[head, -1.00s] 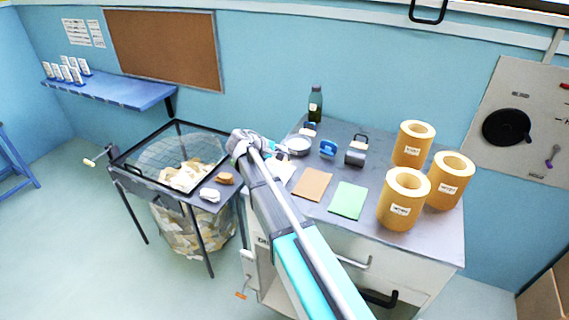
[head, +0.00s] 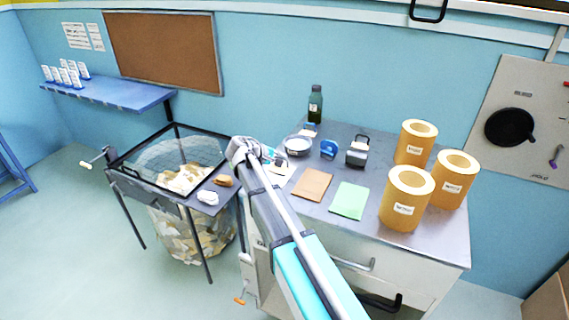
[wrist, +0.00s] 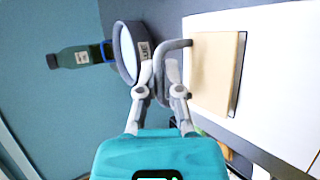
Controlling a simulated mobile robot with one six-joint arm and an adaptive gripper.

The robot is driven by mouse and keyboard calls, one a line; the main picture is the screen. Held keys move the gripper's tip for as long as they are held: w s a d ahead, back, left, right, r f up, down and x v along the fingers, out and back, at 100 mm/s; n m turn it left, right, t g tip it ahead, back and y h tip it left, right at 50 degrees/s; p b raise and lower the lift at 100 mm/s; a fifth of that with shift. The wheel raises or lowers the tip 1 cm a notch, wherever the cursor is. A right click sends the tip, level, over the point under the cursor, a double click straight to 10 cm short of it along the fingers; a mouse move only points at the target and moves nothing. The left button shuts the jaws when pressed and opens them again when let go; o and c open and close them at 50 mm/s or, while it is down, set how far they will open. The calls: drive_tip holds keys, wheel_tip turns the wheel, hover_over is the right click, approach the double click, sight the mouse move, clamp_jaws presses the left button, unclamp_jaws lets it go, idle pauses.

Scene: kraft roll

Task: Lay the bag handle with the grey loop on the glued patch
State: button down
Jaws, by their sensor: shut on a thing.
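My gripper (wrist: 159,90) is shut on the grey loop (wrist: 176,43), which stands between its fingertips in the wrist view. A tan card (wrist: 212,70) adjoins the loop's ends and appears joined to it as the bag handle. The card lies over a large white sheet (wrist: 282,65); I cannot tell whether they touch. A dark strip shows along the card's far edge, and I cannot tell whether it is shadow or the glued patch. In the head view my arm hides most of the gripper and the handle; part of the white sheet (head: 281,168) shows beside it.
A round dish (head: 298,146), a green bottle (head: 315,106), a blue item (head: 328,149) and a grey item (head: 357,153) stand behind. Brown (head: 312,184) and green (head: 349,200) sheets lie right of my arm. Several kraft rolls (head: 408,200) crowd the table's right side.

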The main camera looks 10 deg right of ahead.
drive_tip(key=shift+f, duration=0.3)
drive_tip(key=c, duration=0.8)
unclamp_jaws()
drive_tip(key=shift+r, duration=0.1)
drive_tip(key=shift+s+a+r, duration=0.1)
drive_tip(key=shift+a+r, duration=0.15)
drive_tip(key=shift+r, duration=0.05)
drive_tip(key=p+v, duration=0.5)
drive_tip(key=v, duration=0.4)
drive_tip(key=shift+a+r, duration=0.15)
drive_tip(key=shift+a, duration=0.05)
drive_tip(key=shift+p+v, duration=0.6)
drive_tip(key=shift+v, duration=0.3)
drive_tip(key=shift+s, duration=0.1)
